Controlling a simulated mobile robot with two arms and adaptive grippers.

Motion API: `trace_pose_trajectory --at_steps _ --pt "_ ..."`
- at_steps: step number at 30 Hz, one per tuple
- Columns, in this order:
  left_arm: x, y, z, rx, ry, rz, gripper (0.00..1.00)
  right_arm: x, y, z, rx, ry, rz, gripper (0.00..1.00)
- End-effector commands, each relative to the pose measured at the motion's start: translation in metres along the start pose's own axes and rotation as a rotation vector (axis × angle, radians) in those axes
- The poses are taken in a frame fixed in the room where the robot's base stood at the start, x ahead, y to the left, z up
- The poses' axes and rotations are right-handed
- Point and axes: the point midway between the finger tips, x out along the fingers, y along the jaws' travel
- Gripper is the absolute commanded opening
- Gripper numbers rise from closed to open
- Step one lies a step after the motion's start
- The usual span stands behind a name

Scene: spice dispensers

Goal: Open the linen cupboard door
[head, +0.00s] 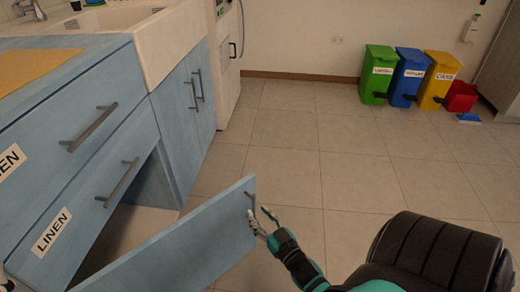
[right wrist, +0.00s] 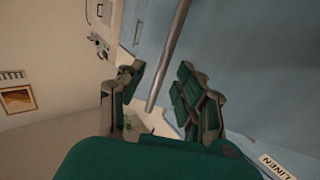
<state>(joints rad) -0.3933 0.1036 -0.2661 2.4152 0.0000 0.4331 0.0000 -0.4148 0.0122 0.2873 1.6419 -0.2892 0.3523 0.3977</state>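The blue linen cupboard door (head: 190,250) stands swung out from the cabinet, with part of the pale cupboard interior (head: 135,228) showing behind it. Its metal bar handle (head: 250,202) is near the door's free edge. My right gripper (head: 262,217) is beside that handle. In the right wrist view the handle (right wrist: 168,60) runs between my right gripper's fingers (right wrist: 162,85), which are apart with gaps around the bar. A white LINEN label (right wrist: 278,166) shows there too. Only a small pale and dark piece, perhaps my left gripper (head: 6,280), shows at the lower left corner.
Drawers with bar handles (head: 90,127) and LINEN labels (head: 52,232) are above the opening. A closed double-door cabinet (head: 180,110) sits under the sink (head: 115,20). Green (head: 377,75), blue (head: 408,78) and yellow (head: 438,80) bins stand far back. The tiled floor between is clear.

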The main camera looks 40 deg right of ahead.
Motion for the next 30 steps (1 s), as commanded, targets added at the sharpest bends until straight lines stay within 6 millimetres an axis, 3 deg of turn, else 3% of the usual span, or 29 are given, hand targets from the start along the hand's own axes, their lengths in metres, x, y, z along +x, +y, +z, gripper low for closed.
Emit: trace_pose_trajectory --at_steps 5,12,18,30 --pt "0.000 0.000 0.000 0.000 0.000 0.000 0.77 -0.026 0.000 0.001 0.000 -0.005 0.001 0.34" --pt "0.000 0.000 0.000 0.000 0.000 0.000 0.77 -0.078 0.000 0.001 -0.001 -0.004 0.001 0.34" --pt "0.000 0.000 0.000 0.000 0.000 0.000 0.77 -0.107 0.000 0.000 -0.001 -0.001 0.001 0.34" --pt "0.000 0.000 0.000 0.000 0.000 0.000 0.77 -0.117 0.000 -0.001 -0.001 0.002 0.000 0.34"
